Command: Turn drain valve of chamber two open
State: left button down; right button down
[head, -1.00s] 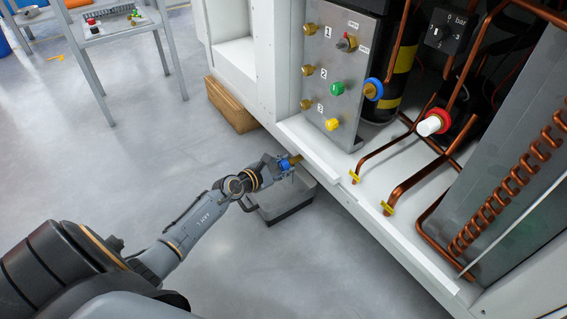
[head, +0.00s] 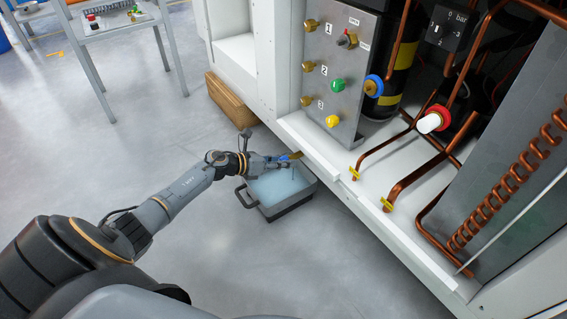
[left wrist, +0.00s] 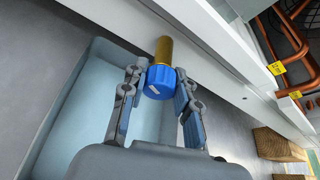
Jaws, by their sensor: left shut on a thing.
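The drain valve is a blue knob (left wrist: 158,82) on a short brass pipe (left wrist: 163,50) that sticks out from the low white edge of the cabinet. In the head view the brass pipe (head: 297,155) shows just past my left gripper (head: 284,159). My left gripper is shut on the blue knob, one finger on each side, as the left wrist view shows. A grey tray (head: 274,216) with handles stands on the floor below the valve, with pale blue liquid inside. Which chamber this valve belongs to cannot be read. My right gripper is not in view.
A metal panel (head: 348,87) with numbered brass, green and yellow fittings stands above. Copper pipes (head: 382,150) with yellow tags run to its right. A wooden block (head: 230,103) lies by the cabinet.

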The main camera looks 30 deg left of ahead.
pick_arm(q)
jog(key=n+h+b, duration=0.1)
jog(key=n+h, duration=0.1)
jog(key=n, duration=0.1)
jog(key=shift+f+b, duration=0.1)
jog(key=shift+b, duration=0.3)
jog(key=shift+n+h, duration=0.3)
jog(key=c, duration=1)
grip_release()
jog(key=v, duration=1.2)
jog(key=shift+w+a+r, duration=0.1)
jog(key=shift+r, duration=0.1)
